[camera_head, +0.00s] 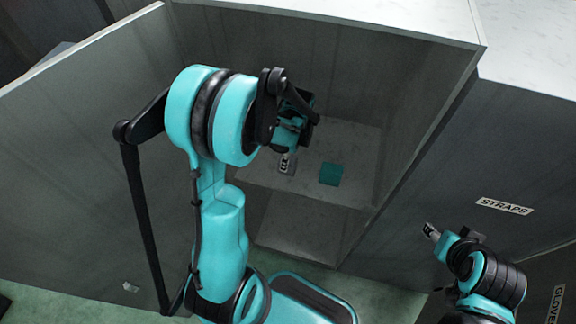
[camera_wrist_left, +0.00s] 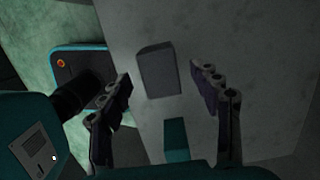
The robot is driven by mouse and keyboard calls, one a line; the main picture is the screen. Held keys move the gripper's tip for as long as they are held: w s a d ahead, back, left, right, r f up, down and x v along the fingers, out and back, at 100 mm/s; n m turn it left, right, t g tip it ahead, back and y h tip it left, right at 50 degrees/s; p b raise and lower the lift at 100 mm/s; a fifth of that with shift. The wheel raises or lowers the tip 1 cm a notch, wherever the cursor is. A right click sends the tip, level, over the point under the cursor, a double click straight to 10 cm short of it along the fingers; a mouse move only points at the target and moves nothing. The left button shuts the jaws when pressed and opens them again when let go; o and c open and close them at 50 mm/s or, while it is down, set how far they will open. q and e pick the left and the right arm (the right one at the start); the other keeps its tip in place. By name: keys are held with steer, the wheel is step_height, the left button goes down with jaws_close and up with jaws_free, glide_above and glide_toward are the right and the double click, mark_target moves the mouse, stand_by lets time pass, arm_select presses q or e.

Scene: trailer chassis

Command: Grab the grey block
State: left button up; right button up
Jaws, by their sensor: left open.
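The grey block (camera_wrist_left: 158,68) lies on the pale shelf board (camera_wrist_left: 255,125), seen between the fingertips of my left gripper (camera_wrist_left: 161,80) in the left wrist view. The left fingers are spread apart with nothing held, and the block appears beyond them. In the head view my left gripper (camera_head: 287,150) reaches into the cabinet above the shelf; its fingers and arm largely cover the grey block (camera_head: 290,169). A teal block (camera_head: 331,174) sits just to the right; it also shows in the left wrist view (camera_wrist_left: 176,140). My right gripper (camera_head: 434,233) is outside the cabinet; its opening is unclear.
The open cabinet has a left panel (camera_head: 90,90), a right wall (camera_head: 425,110) and a top edge (camera_head: 350,22) around the shelf. A lower compartment (camera_head: 305,222) is empty. A panel labelled STRAPS (camera_head: 504,206) is at right. Shelf room is free right of the teal block.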

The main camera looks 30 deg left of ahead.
arm_select(q)
step_height(320, 180, down, 2)
steer(key=shift+a+f, duration=0.1)
steer(key=shift+f, duration=0.1)
steer(key=c, duration=1.4)
steer(key=shift+o, duration=0.2)
steer(key=shift+r, duration=0.1)
